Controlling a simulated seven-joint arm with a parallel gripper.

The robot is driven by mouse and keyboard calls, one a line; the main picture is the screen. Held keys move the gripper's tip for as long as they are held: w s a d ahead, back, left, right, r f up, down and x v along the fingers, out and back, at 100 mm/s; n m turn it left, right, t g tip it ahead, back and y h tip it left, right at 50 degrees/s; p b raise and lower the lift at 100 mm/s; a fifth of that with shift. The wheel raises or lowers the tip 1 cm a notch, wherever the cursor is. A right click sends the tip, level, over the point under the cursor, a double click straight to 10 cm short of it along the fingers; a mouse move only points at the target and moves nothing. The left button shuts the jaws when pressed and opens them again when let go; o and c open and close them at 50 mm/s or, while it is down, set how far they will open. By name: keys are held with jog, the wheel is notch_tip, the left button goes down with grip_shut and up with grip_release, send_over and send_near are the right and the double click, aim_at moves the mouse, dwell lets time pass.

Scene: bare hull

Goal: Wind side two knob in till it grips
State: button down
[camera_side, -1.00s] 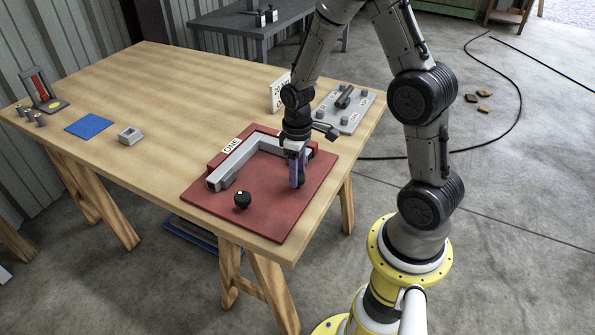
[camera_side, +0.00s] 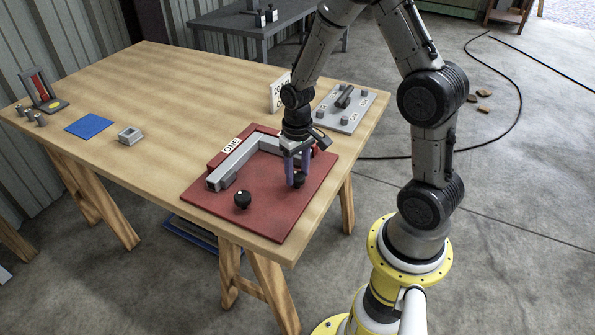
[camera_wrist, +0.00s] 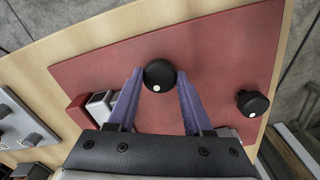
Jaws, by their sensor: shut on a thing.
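A red fixture plate (camera_side: 262,215) on the wooden table carries a grey L-shaped fence (camera_side: 235,163), with a label "ONE" (camera_side: 231,145) at its left arm. My gripper (camera_side: 298,182) points down over the plate's right part and is shut on a round black knob (camera_wrist: 159,75). In the wrist view the knob sits between the two purple fingertips (camera_wrist: 160,80), its white dot towards the palm. No label for side two is readable; how deep the knob is wound is hidden. The other black knob (camera_side: 242,200) stands free at the plate's front left; the wrist view shows it too (camera_wrist: 252,103).
A grey panel (camera_side: 345,108) with small knobs and a white sign (camera_side: 279,93) stand behind the plate. A blue mat (camera_side: 89,126), a small grey block (camera_side: 130,135) and a red-striped stand (camera_side: 43,90) lie far left. The table between is clear.

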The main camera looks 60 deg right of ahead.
aim_at(297, 175)
jog(key=m, duration=0.5)
jog(key=shift+w+m, duration=0.1)
jog(key=shift+m, duration=0.2)
jog(key=m, duration=0.9)
jog(key=shift+r+m, duration=0.1)
jog(key=shift+m, duration=2.2)
jog(key=shift+c, duration=1.5)
grip_release()
notch_tip(297, 175, up, 14)
